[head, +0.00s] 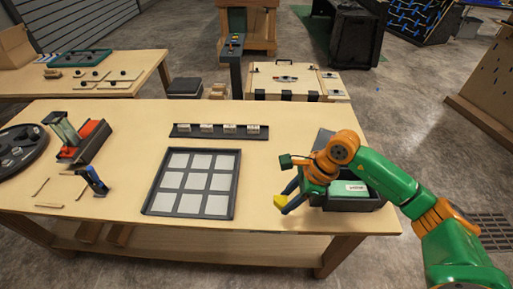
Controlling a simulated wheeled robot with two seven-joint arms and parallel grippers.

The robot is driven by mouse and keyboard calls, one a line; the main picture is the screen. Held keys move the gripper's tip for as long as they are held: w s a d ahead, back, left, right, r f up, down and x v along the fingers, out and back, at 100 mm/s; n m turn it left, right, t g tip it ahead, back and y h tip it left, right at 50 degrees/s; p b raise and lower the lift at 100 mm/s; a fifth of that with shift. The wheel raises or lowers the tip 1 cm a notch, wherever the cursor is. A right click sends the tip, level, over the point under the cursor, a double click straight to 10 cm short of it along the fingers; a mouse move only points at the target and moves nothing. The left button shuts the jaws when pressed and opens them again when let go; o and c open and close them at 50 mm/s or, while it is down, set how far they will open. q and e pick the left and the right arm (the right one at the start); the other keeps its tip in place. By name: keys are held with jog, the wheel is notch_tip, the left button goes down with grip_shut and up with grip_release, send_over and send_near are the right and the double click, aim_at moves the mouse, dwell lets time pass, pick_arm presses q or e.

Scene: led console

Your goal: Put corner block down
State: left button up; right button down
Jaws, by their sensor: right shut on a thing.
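My right gripper (288,199) reaches in from the right over the table's right part. It is shut on a small yellow block (280,201), which I take to be the corner block. The block is at the fingertips, just right of a dark-framed panel (237,190) with a grid of pale square tiles. I cannot tell whether the block touches the table. My left gripper is not in view.
A dark bin (362,204) with a green box (348,188) stands under my right arm. A dark rail (182,131) with several small pale blocks lies behind the panel. A red and black device (87,143) and a black round tray (22,150) are at left.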

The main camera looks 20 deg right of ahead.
jog(key=shift+w+a+f+n, duration=0.1)
jog(key=shift+w+a+n, duration=0.1)
jog(key=shift+w+n, duration=0.15)
pick_arm(q)
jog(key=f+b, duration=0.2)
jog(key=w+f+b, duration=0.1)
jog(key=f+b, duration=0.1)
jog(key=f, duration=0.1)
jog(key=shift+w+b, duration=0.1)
jog(key=shift+b, duration=0.25)
pick_arm(e)
jog(key=s+a+r+n+g+h, duration=0.1)
jog(key=s+r+n+g+h, duration=0.3)
jog(key=n, duration=1.6)
jog(key=shift+s+r+n+g, duration=0.35)
jog(key=shift+s+r+g, duration=0.45)
jog(key=shift+s+g, duration=0.15)
jog(key=shift+w, duration=0.1)
